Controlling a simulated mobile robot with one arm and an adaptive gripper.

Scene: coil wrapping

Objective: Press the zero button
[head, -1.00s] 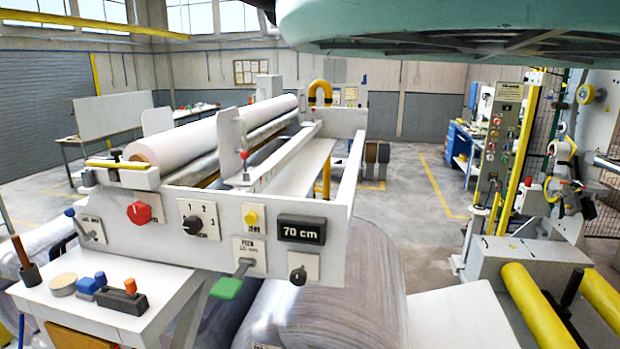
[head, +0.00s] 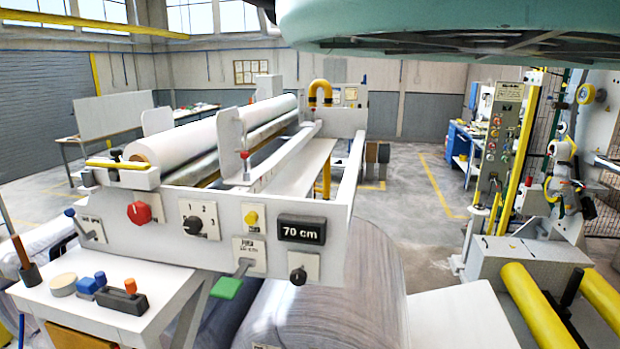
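The zero button (head: 251,217) is a yellow round button on a small white plate on the machine's light front panel (head: 160,235). It sits just left of the dark display (head: 302,229), which reads "70 cm". Nothing touches the button. My gripper is not in the head view.
A white side table (head: 100,310) with small objects stands at the lower left. A large wrapped roll (head: 310,310) lies under the machine. Yellow rollers (head: 540,305) are at the lower right. The floor (head: 405,190) behind is largely clear.

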